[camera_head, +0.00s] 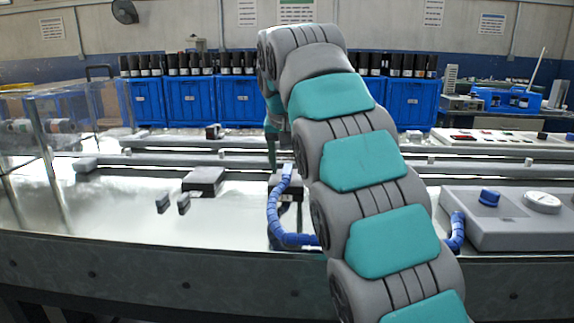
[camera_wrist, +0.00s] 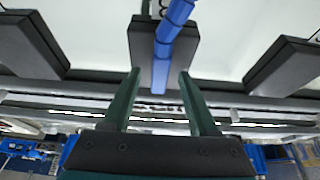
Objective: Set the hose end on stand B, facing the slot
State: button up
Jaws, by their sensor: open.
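A blue segmented hose (camera_head: 272,215) curves over the bench, and its end lies on a dark block-like stand (camera_head: 291,192) partly hidden by my arm. The wrist view shows the hose end (camera_wrist: 160,76) on that middle stand (camera_wrist: 143,45), pointing toward the rails. My gripper (camera_wrist: 160,72) is open, with one green finger on each side of the hose end and visible gaps to it. Another dark stand (camera_head: 203,179) is on the left; it also shows at the right of the wrist view (camera_wrist: 287,66). A third (camera_wrist: 30,45) shows at the left there. No stand letters are readable.
Two small dark blocks (camera_head: 173,204) stand on the bright bench at left. Rails (camera_head: 150,160) run behind the stands. A grey control box (camera_head: 520,219) with a blue knob is at right. A clear panel (camera_head: 60,150) stands at far left. Blue bins (camera_head: 190,101) line the back.

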jog(key=shift+v, duration=1.2)
jog(key=shift+p+v, duration=1.7)
jog(key=shift+v, duration=0.8)
